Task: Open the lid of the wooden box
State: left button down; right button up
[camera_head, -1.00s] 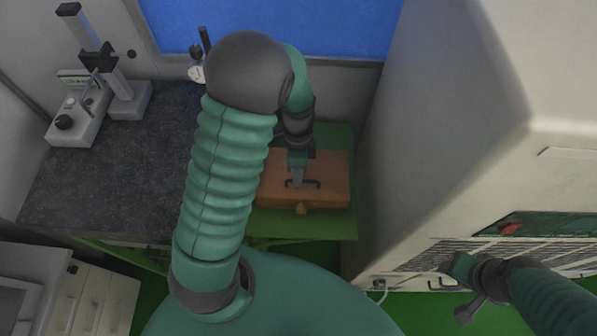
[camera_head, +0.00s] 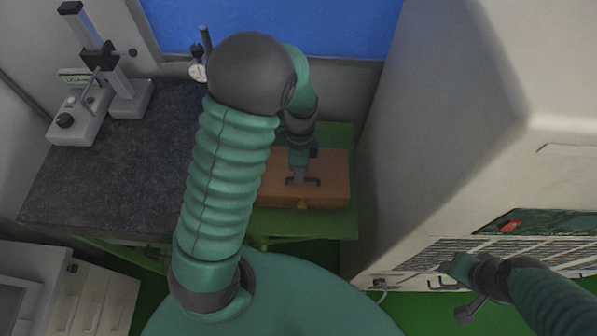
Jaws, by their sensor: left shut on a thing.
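The wooden box (camera_head: 335,190) sits on the green table, with its lid closed as far as I can see. A dark handle (camera_head: 316,182) stands on top of the lid. My left gripper (camera_head: 298,180) reaches down from above and is shut on the handle. My left arm covers the left end of the box.
The large white cabinet (camera_head: 450,120) stands close to the right of the green table (camera_head: 342,226). A dark stone slab (camera_head: 110,185) lies to the left, with a gauge stand (camera_head: 125,95) at its back. A blue panel (camera_head: 330,28) is behind.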

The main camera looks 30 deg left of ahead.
pick_arm(q)
jog(key=shift+w+d+r, duration=0.15)
jog(key=shift+w+d, duration=0.05)
jog(key=shift+d, duration=0.05)
pick_arm(e)
jog(key=shift+r, duration=0.1)
